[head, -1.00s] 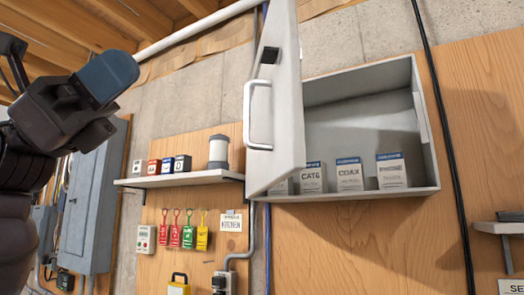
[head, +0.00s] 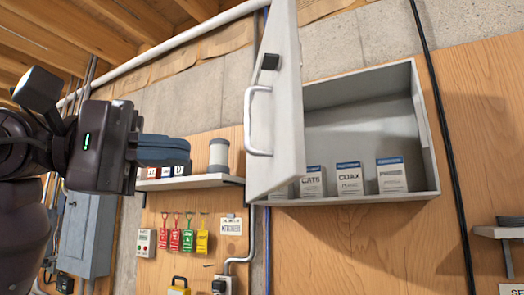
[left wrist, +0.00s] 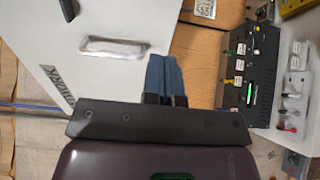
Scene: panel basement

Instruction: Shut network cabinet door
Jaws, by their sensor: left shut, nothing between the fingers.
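The white network cabinet (head: 365,125) is on the wall, with its door (head: 275,150) swung open on the left side. The door has a white bar handle (head: 257,120) and a dark latch. My left gripper (head: 188,149) is shut and empty, left of the door and apart from it, its blue fingers pointing right. In the left wrist view the door's outer face (left wrist: 35,65) with dark lettering fills the left, the handle (left wrist: 113,47) shows above, and my left gripper (left wrist: 165,75) shows in front. My right gripper is not in view.
Several labelled boxes (head: 349,180) stand inside the cabinet. A small shelf (head: 190,183) with boxes and a canister (head: 218,155) is behind and below my gripper. Coloured tags (head: 188,238) hang under it. A black cable (head: 447,130) runs right of the cabinet.

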